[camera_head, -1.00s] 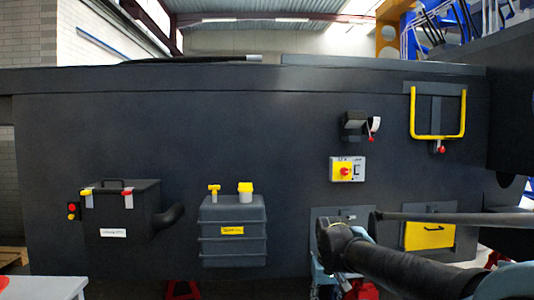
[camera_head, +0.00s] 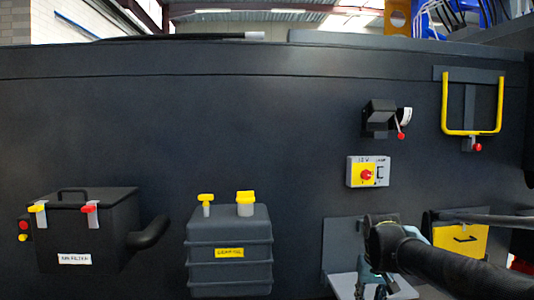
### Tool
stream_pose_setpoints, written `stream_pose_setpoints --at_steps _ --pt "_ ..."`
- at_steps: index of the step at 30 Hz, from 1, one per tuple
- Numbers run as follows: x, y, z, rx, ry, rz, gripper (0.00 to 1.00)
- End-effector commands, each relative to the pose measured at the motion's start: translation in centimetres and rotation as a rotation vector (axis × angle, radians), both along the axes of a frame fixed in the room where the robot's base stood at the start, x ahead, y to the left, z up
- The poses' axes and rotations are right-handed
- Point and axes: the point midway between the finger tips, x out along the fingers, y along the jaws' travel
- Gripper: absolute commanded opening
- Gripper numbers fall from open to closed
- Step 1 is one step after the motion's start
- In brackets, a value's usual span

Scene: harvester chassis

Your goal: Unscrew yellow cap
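The yellow cap (camera_head: 246,197) sits on a pale neck on the top right of a dark grey ribbed tank (camera_head: 229,268) with a yellow label. A yellow T-shaped handle (camera_head: 206,198) stands on the tank's top left. My gripper (camera_head: 372,288) is at the bottom of the view, right of the tank and lower than the cap, well apart from both. Its fingers are small and partly cut off by the frame edge, so I cannot tell whether they are open.
A black box (camera_head: 85,238) with latches and a side pipe is at left. A red switch on a panel (camera_head: 368,172), a lever unit (camera_head: 380,117) and a yellow handle frame (camera_head: 472,130) are at right. A yellow hatch (camera_head: 460,240) is behind my arm. The wall above the tank is clear.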

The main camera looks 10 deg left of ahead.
Motion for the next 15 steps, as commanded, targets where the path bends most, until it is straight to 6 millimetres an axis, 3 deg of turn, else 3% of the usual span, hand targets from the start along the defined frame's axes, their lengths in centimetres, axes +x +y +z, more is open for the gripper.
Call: stream_pose_setpoints --at_steps 3,4,7,10,15 --pt "0.0 0.0 0.0 0.0 0.0 0.0 0.33" --pt "0.0 0.0 0.0 0.0 0.0 0.0 0.38" --pt "-0.6 0.1 0.8 0.001 -0.011 0.011 0.61" --pt "0.2 0.7 2.4 0.005 -0.009 0.061 0.81" --pt "3.8 3.1 7.9 0.022 -0.002 0.255 0.81"
